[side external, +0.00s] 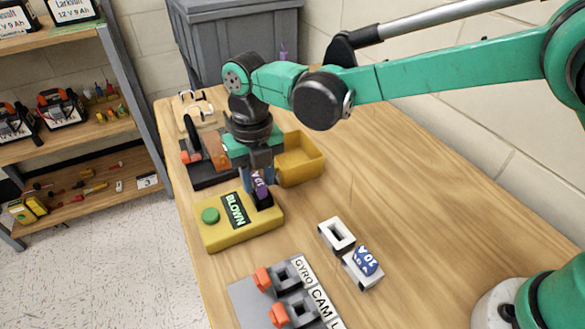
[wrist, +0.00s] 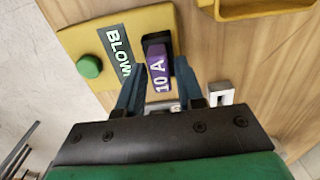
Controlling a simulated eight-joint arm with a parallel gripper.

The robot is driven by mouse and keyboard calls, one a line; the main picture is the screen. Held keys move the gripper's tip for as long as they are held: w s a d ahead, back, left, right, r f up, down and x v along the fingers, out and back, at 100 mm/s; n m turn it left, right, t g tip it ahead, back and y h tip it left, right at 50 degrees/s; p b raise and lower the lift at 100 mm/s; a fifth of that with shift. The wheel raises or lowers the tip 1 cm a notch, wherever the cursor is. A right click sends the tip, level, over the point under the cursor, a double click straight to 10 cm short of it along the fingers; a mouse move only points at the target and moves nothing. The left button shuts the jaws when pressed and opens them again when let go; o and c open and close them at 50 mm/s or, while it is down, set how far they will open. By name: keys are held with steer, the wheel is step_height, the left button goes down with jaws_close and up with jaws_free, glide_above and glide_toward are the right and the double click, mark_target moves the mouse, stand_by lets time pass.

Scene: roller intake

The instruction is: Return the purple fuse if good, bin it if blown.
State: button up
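A yellow tester (side external: 215,236) sits on the table, with a green button (side external: 210,215) and a display (side external: 236,210) reading BLOWN. The purple fuse (wrist: 158,70), labelled 10 A, stands in the tester's dark socket. In the side view the purple fuse (side external: 259,184) is partly covered by my fingers. My gripper (wrist: 161,75) is lowered over the tester with one finger on each side of the fuse. In the wrist view the fingers look slightly apart from it, so the gripper appears open. The tester also shows in the wrist view (wrist: 110,30).
A yellow open tray (side external: 302,160) stands just behind the tester. A blue 20 A fuse (side external: 366,261) sits in a pale holder beside an empty white one (side external: 337,235). A panel (side external: 250,303) with orange levers and GYRO and CAM labels lies in front. A grey bin (side external: 235,45) stands behind.

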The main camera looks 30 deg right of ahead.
mark_target(258, 179)
jaws_close()
steer(key=shift+r, duration=1)
steer(key=shift+r, duration=2)
